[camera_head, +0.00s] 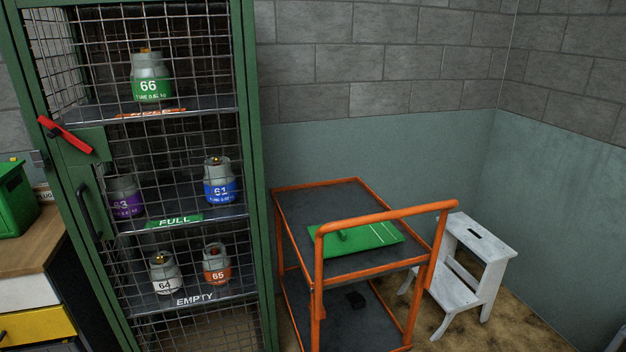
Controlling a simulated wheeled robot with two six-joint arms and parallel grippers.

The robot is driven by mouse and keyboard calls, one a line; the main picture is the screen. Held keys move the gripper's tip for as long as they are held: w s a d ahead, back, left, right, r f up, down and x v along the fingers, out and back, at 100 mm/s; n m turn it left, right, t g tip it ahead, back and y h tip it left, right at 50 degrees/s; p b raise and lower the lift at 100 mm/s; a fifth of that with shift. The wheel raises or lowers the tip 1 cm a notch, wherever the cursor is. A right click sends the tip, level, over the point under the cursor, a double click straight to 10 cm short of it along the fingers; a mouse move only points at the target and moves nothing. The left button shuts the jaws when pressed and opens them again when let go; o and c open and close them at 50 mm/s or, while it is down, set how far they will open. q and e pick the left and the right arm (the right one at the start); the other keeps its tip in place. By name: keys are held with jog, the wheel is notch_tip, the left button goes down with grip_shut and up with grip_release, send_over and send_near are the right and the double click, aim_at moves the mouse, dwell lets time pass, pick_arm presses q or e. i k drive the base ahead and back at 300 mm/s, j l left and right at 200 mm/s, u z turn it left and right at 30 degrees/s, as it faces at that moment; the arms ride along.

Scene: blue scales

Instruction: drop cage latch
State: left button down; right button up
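A tall green cage (252,180) with wire mesh stands at the left, its mesh door looking closed. A red latch lever (66,135) sits on the door's left edge, tilted, with its upper end to the left and its lower end to the right. A dark handle (88,211) is below it on a green plate. Neither gripper shows.
An orange-framed trolley (386,213) with a green board (375,240) stands right of the cage. A grey-white step stool (484,248) is beyond it. A wooden-topped bench (30,240) with a green bin (14,208) is left of the cage.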

aim_at(56, 130)
jog(key=u, duration=1.3)
